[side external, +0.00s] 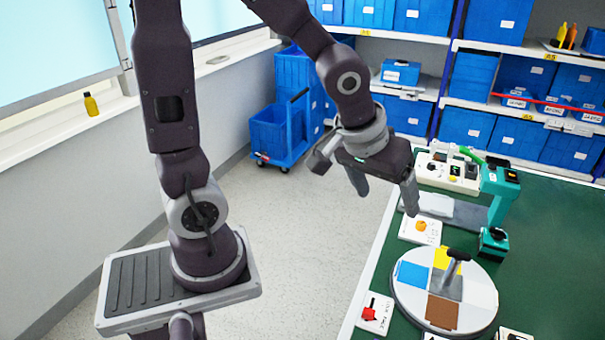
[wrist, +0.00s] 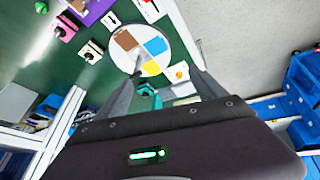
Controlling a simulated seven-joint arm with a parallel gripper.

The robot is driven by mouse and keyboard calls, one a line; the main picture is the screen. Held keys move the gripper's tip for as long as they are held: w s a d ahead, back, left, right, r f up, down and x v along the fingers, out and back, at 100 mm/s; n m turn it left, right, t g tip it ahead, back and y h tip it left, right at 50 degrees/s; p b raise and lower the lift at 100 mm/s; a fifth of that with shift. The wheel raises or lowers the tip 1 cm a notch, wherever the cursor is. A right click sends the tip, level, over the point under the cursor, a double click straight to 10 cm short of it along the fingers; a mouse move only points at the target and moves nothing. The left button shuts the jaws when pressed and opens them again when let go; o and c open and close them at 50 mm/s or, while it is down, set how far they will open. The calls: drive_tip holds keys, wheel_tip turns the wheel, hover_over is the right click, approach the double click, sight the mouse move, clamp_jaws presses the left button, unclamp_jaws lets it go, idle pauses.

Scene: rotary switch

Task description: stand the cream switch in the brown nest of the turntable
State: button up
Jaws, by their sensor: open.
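A cream block with a black knob, which looks like the cream switch (wrist: 92,50), stands on the green table beside the turntable in the wrist view. In the side view only something small and pale shows near that spot, cut by the bottom edge. The round white turntable (side external: 482,318) has blue, yellow and brown patches and a black-handled post. Its brown nest (side external: 441,311) looks empty; it also shows in the wrist view (wrist: 125,40). My gripper (side external: 385,192) is open and empty, high beyond the table's left edge, apart from the switch and turntable.
A pink block (wrist: 66,28) stands near the cream one. Shelves with blue bins line the back.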

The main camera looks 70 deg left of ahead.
drive_tip(key=s+r+m, duration=0.3)
drive_tip(key=s+r, duration=0.3)
drive_tip(key=s, duration=0.3)
drive_tip(key=shift+s+a+r+t, duration=0.25)
drive_tip(key=shift+s+t, duration=0.05)
drive_tip(key=shift+o, duration=0.4)
drive_tip(key=s, duration=0.2)
drive_tip(key=s+m, duration=0.1)
drive_tip(key=s, duration=0.1)
drive_tip(key=s+r+m, duration=0.1)
drive_tip(key=shift+s+d+h, duration=0.3)
drive_tip(key=shift+s+d, duration=0.05)
drive_tip(key=shift+s, duration=0.05)
